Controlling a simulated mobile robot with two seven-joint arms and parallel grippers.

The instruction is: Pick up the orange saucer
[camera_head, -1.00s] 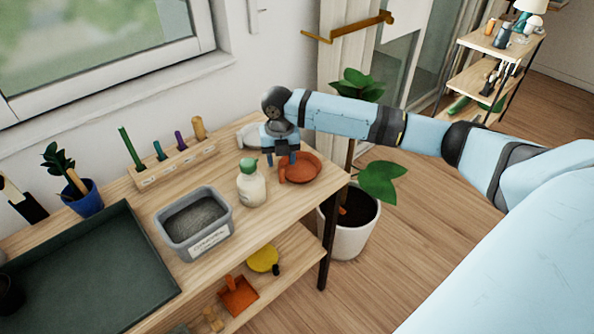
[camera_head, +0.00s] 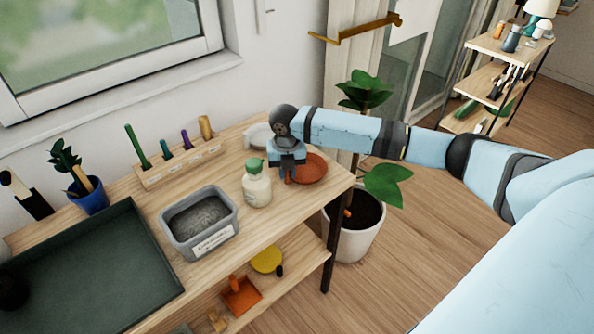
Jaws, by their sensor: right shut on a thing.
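The orange saucer (camera_head: 313,170) is a shallow round dish at the right end of the wooden bench top. My right gripper (camera_head: 287,178) points down at the saucer's left side and is shut on its rim. The gripper and wrist hide part of the saucer's left edge. I cannot tell whether the saucer is lifted off the wood.
A white bottle with a green cap (camera_head: 256,184) stands close left of the gripper. A pale dish (camera_head: 258,138) is behind it. A grey bin (camera_head: 200,222) and a dark green tray (camera_head: 95,270) are further left. A potted plant (camera_head: 357,228) stands beyond the bench's right end.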

